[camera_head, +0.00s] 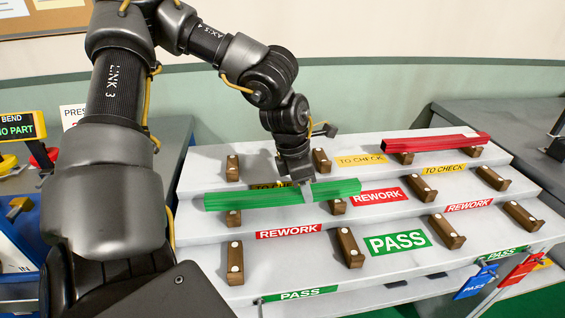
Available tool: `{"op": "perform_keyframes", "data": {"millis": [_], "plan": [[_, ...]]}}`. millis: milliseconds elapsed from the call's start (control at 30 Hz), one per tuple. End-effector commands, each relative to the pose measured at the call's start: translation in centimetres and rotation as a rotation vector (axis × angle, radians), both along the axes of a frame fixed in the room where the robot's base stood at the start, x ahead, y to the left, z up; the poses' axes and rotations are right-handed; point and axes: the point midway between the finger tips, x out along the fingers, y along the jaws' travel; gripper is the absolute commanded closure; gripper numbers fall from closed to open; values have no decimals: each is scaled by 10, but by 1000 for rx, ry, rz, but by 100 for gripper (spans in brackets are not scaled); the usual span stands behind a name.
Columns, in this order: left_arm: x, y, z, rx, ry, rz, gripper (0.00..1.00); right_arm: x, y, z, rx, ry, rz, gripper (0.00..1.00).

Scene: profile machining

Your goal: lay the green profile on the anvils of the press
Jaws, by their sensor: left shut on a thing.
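The green profile (240,200) is a long bar lying crosswise in the head view, over the left half of the stepped white rack. My left gripper (308,188) points down and is shut on it near its middle. The profile appears just above the wooden rests of the rack; I cannot tell whether it touches them. A display reading "BEND NO PART" (18,127) stands at the far left edge. The press is mostly cut off or hidden behind my left arm, and I cannot make out its anvils. My right gripper is not in view.
The white rack (205,232) has tiers with wooden rests (349,248) and TO CHECK, REWORK and PASS labels. A red profile (436,143) lies at the top right. Blue and red tags (476,281) hang at the lower right. Grey worktops (480,112) flank the rack.

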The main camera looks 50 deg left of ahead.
Motion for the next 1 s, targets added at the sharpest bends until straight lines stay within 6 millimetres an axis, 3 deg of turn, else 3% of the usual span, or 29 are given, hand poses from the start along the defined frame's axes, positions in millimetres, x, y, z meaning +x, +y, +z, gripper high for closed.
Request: {"op": "perform_keyframes", "data": {"millis": [400,767,1000], "plan": [[1,0,28,0,-3,0,100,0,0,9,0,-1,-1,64],[0,0,30,0,-1,0,100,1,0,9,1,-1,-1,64],[1,0,41,0,-3,0,100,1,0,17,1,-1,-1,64]]}}
